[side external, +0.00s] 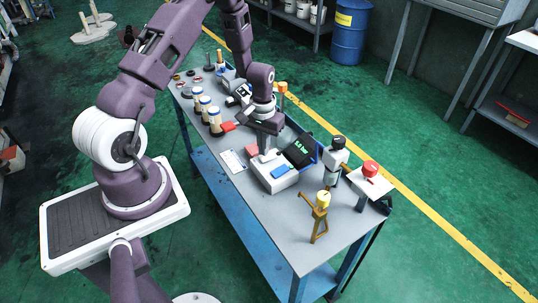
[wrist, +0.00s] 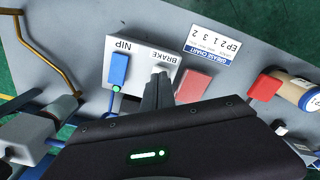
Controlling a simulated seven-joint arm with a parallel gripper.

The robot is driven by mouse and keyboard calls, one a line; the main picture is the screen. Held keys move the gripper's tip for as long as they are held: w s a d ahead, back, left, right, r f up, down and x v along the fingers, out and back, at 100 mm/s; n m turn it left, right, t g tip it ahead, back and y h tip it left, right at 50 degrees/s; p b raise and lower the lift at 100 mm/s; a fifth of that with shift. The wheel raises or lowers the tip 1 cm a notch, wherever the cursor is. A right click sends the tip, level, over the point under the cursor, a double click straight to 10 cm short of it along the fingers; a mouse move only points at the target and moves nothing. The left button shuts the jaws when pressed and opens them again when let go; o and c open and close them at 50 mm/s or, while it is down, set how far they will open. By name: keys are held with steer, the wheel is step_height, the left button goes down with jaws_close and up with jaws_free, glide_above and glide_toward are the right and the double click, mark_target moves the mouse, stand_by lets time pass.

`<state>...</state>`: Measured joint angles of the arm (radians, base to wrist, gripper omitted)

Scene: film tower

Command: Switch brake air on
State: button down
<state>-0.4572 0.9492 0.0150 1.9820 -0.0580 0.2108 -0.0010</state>
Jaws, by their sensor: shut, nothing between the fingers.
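A white switch box (side external: 283,182) stands on the bench; the wrist view shows its top (wrist: 133,47) with the labels NIP and BRAKE. On the NIP side is a blue lever (wrist: 119,69), with a green light (wrist: 116,88) at its end. My gripper (wrist: 159,78) is shut and empty, its fingertips at the BRAKE side of the box, just below that label. The fingers cover most of the brake control, so its position and any light there are hidden. In the side view my gripper (side external: 264,156) is low over the box; contact cannot be told.
A red block (wrist: 192,85) lies beside the box. A grease chart card (wrist: 213,43) lies on the bench. Jars with red pieces (side external: 214,120) stand to the left. A yellow-topped stand (side external: 321,215) and a red button on a stand (side external: 370,170) are on the right.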

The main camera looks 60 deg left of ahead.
steer(key=shift+f, duration=0.8)
stand_by(0.4)
steer(key=shift+r, duration=3.5)
steer(key=s+d+r+m+t, duration=0.25)
steer(key=d+r, duration=0.25)
steer(key=r, duration=0.6)
steer(key=s+d+r+m+t, duration=0.1)
steer(key=s+d+r, duration=0.2)
steer(key=d+r, duration=0.55)
steer(key=s+d+r+m+t, duration=0.1)
steer(key=s+d+r, duration=0.1)
steer(key=s+r, duration=0.2)
steer(key=s+d+r+m+t, duration=0.1)
steer(key=s+r, duration=0.3)
steer(key=s, duration=0.7)
steer(key=shift+d+r, duration=0.25)
steer(key=shift+d, duration=0.1)
steer(key=shift+m, duration=0.25)
